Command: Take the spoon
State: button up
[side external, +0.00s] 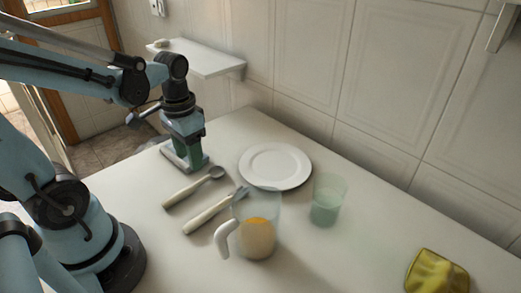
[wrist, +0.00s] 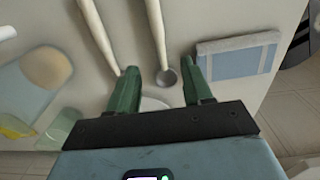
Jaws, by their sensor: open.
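The spoon (side external: 190,189) lies on the pale table, its bowl towards the plate and its pale handle towards the lower left. In the wrist view the spoon (wrist: 156,33) has its bowl in line with the gap between my fingertips. My gripper (side external: 190,160) is open and empty, pointing down above the table near the bowl end; its green fingers also show in the wrist view (wrist: 160,78). The exact height over the spoon is hard to tell. A fork (side external: 210,214) lies beside the spoon; in the wrist view my left finger covers part of its head.
A blue-and-white striped flat item (wrist: 236,60) lies right beside my gripper. A white plate (side external: 275,166), a greenish glass (side external: 327,201), a clear jug (side external: 258,238) with orange contents and a yellow pouch (side external: 436,272) stand around. A wall shelf (side external: 202,58) is behind.

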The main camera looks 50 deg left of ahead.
aim_at(195, 186)
jog(key=shift+f, duration=4.1)
grip_shut()
